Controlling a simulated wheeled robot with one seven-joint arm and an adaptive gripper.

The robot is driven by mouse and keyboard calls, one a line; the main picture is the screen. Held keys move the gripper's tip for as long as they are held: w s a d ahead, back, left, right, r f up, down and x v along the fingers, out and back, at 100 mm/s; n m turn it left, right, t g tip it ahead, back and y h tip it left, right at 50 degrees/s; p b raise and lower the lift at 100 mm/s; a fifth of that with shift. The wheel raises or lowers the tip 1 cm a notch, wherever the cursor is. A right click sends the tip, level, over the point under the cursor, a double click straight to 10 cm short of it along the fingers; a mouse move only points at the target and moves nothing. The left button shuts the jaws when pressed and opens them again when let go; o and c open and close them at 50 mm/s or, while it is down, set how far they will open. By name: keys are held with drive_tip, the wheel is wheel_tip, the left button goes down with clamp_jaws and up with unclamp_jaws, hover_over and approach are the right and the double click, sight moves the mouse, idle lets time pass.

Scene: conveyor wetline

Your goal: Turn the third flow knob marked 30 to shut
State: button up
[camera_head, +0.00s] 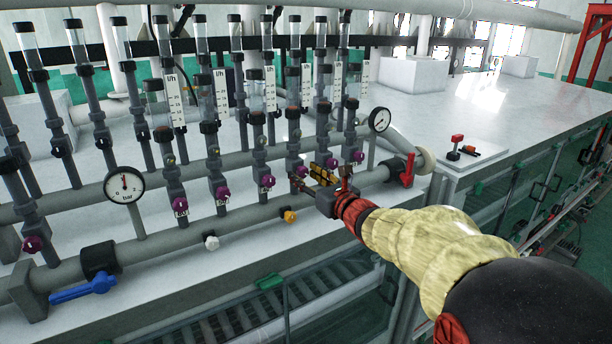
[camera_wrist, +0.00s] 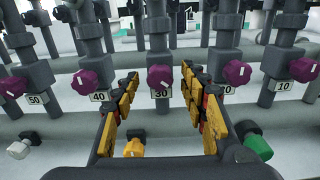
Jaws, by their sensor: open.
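The purple knob marked 30 (camera_wrist: 160,78) is in the middle of the wrist view, with its label below it. It is third in the row and also shows in the head view (camera_head: 267,183). A pale mark on its face looks slightly tilted. My gripper (camera_wrist: 161,92) is open, with one yellow-padded finger to the left of the knob and one to the right in the picture. The fingers look apart from it; the depth gap cannot be told. In the head view my gripper (camera_head: 320,176) is at the front of the flow tubes.
Purple knobs marked 50 (camera_wrist: 12,88), 40 (camera_wrist: 85,82) and 10 (camera_wrist: 303,70) flank it, with another knob (camera_wrist: 236,73) close to the right finger. White (camera_head: 212,243) and yellow (camera_head: 289,216) knobs sit lower. A red lever (camera_head: 408,170) stands at right, a blue one (camera_head: 84,289) at left.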

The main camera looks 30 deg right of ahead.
drive_tip(key=shift+c, duration=0.9)
clamp_jaws()
